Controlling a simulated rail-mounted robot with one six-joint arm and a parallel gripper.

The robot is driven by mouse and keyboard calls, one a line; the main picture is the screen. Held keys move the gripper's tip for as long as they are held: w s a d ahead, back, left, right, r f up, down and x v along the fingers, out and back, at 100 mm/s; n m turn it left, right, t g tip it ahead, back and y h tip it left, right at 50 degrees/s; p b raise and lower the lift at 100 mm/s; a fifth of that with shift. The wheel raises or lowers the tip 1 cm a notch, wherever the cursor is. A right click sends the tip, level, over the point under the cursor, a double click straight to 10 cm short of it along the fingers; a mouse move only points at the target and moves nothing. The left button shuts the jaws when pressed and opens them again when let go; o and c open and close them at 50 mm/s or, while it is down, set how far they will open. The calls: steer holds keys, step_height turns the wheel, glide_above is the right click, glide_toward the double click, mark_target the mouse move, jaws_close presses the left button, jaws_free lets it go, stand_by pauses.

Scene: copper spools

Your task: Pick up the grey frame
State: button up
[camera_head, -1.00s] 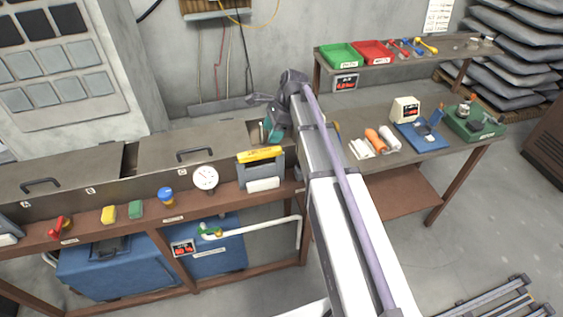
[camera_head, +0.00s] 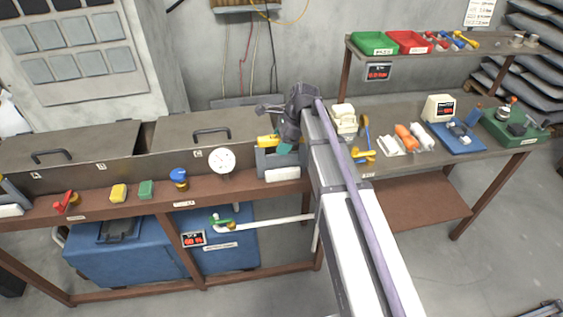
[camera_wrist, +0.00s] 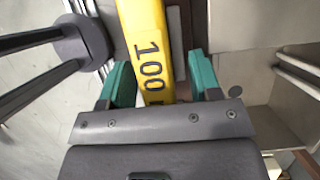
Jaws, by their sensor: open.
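A grey, frame-like holder (camera_head: 265,162) stands on the brown bench ledge, with a yellow bar (camera_head: 266,140) along its top and a white plate on its front. My gripper (camera_head: 285,147) is above the right part of this holder, and my arm hides some of it. In the wrist view, the teal fingers of my gripper (camera_wrist: 160,82) are apart.
A white dial gauge (camera_head: 222,160) stands close on the left, with a blue-topped knob (camera_head: 179,177) beyond it. Lidded grey boxes (camera_head: 205,132) are behind. A workbench (camera_head: 385,102) with tools and trays is on the right.

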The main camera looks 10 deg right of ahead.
steer(key=shift+r, duration=0.15)
steer(key=shift+f, duration=0.2)
jaws_close()
stand_by(0.5)
